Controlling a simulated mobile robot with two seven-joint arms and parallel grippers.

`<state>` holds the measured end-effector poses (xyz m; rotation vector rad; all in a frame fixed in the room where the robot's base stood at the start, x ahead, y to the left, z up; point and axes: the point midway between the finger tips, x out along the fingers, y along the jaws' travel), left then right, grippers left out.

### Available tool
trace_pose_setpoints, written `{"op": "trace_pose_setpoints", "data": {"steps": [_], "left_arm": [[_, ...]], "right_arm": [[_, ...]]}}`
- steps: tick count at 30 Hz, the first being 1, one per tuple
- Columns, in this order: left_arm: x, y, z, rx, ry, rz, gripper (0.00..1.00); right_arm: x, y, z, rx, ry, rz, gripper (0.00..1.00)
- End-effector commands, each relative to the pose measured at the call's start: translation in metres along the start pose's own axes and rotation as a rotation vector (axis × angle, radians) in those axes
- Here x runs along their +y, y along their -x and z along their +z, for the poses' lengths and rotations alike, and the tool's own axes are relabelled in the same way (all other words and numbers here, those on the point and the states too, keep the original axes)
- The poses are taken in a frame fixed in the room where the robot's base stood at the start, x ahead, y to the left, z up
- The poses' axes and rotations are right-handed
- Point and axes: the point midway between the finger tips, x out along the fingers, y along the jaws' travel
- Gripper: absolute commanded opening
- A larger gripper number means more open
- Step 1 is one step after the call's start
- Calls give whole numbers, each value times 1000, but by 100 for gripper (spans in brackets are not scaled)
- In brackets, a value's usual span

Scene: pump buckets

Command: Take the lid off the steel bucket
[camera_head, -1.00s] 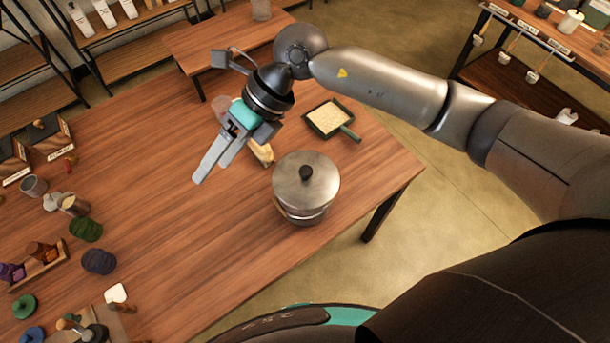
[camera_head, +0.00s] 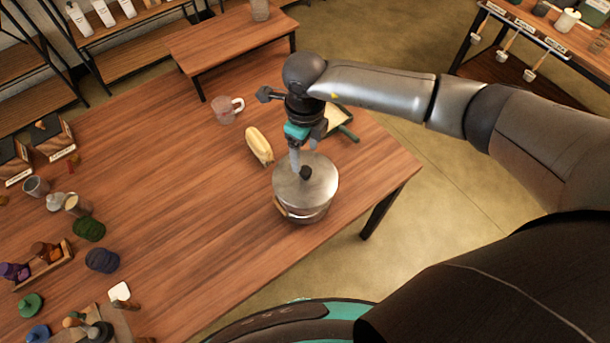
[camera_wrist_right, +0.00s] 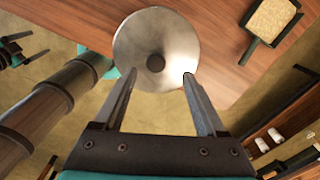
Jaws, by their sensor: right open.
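The steel bucket (camera_head: 308,211) stands upright near the table's front right edge, with a wooden handle grip at its lower left. Its round steel lid (camera_head: 322,184) sits on top, with a dark knob (camera_head: 306,173) at the centre. My right gripper (camera_head: 302,168) is over the far side of the lid, near the knob. In the right wrist view the right gripper (camera_wrist_right: 160,75) is open, with the lid (camera_wrist_right: 140,35) beyond the fingertips and the knob (camera_wrist_right: 155,63) between their lines. I cannot tell how high the fingertips are above the lid. My left gripper is not in the head view.
A pale yellow object (camera_head: 258,146) and a clear mug (camera_head: 228,110) lie to the left of my right gripper. A green dustpan-like tray (camera_head: 345,131) is behind the bucket, partly hidden by my gripper. Yarn balls (camera_head: 88,229) and small items fill the table's left side.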

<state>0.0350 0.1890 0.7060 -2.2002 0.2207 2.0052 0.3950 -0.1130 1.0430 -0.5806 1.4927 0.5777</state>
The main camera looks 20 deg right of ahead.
Motion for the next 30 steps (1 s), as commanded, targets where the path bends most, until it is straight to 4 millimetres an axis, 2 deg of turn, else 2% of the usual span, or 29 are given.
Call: {"op": "trace_pose_setpoints", "data": {"steps": [5, 11, 15, 25, 30], "left_arm": [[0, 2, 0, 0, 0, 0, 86], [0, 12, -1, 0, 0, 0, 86], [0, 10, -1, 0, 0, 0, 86], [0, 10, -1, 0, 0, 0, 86], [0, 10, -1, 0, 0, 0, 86]], "right_arm": [[2, -11, -1, 1, 1, 2, 73], [8, -38, -5, 3, 1, 4, 73], [7, -53, -3, 0, -1, 3, 73], [6, -59, -3, -1, 1, 2, 73], [6, -58, -3, -1, 1, 1, 54]]}}
